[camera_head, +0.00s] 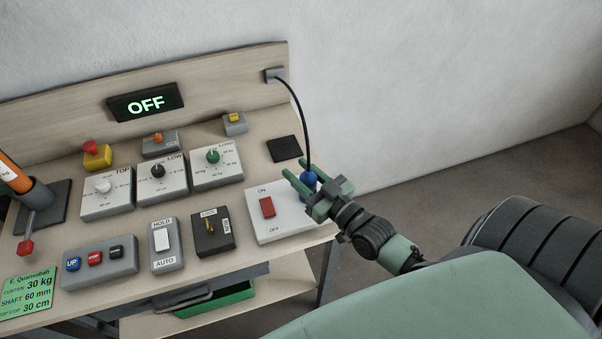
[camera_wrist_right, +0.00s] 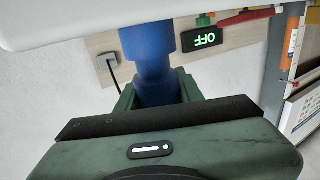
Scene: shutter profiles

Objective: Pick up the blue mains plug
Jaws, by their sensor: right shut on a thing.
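The blue mains plug (camera_head: 309,180) is at the right end of the bench, beside the white ON/OFF switch box. A black cord runs from it up to a grey block on the back board. My right gripper (camera_head: 304,181) is shut on the plug, its green fingers on either side of it. In the right wrist view the blue plug (camera_wrist_right: 148,55) stands between the fingers (camera_wrist_right: 157,92), and a pale surface at the top hides its far end. I cannot tell whether the plug touches the bench. My left gripper is not in view.
The white box (camera_head: 285,222) with a red rocker lies just left of the gripper. A black square pad (camera_head: 284,148) lies behind it. Knob boxes, switches and buttons fill the bench to the left. A display (camera_head: 145,103) reads OFF. Floor is clear at the right.

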